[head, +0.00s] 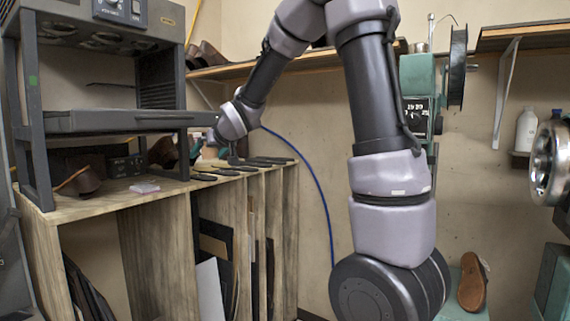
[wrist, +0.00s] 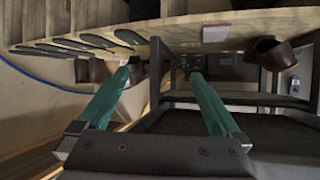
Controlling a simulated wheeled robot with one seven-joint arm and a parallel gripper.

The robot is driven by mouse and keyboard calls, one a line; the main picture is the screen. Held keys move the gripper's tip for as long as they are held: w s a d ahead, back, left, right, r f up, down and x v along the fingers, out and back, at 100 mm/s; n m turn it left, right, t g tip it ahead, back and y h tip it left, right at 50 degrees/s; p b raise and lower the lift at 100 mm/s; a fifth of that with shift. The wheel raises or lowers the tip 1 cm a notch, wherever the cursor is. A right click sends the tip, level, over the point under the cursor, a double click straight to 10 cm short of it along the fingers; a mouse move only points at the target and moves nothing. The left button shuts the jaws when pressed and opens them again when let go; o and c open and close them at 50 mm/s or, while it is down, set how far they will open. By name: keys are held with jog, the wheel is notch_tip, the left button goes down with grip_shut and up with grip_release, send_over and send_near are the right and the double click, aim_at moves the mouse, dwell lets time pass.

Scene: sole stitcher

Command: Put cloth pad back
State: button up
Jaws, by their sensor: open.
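A small flat pink and white pad (head: 145,187), which looks like the cloth pad, lies on the wooden bench top (head: 110,202) near its front edge. It also shows in the wrist view (wrist: 217,32), beyond and to the right of the fingertips. My gripper (head: 203,150) is at the right side of the grey machine, above the bench and to the right of the pad; in the head view it is partly hidden. In the wrist view its teal fingers (wrist: 160,72) are wide apart, with nothing seen held between them.
Several dark soles (head: 240,168) lie on the bench to the right of the pad. A brown shoe (head: 78,182) and a dark control box (head: 125,166) stand to its left and behind. The grey machine's shelf (head: 120,121) overhangs this area. Below are compartments with upright sheets (head: 212,285).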

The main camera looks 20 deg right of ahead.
jog(key=s+d+r+m+g+h, duration=0.2)
jog(key=s+d+r+m, duration=0.2)
jog(key=s+d, duration=0.85)
jog(key=s+f+m+g, duration=0.2)
jog(key=s+f, duration=0.1)
jog(key=s, duration=1.8)
jog(key=shift+s+d+m+g+y, duration=0.2)
jog(key=shift+s+m+g+y, duration=0.1)
jog(key=shift+s+m+g, duration=0.1)
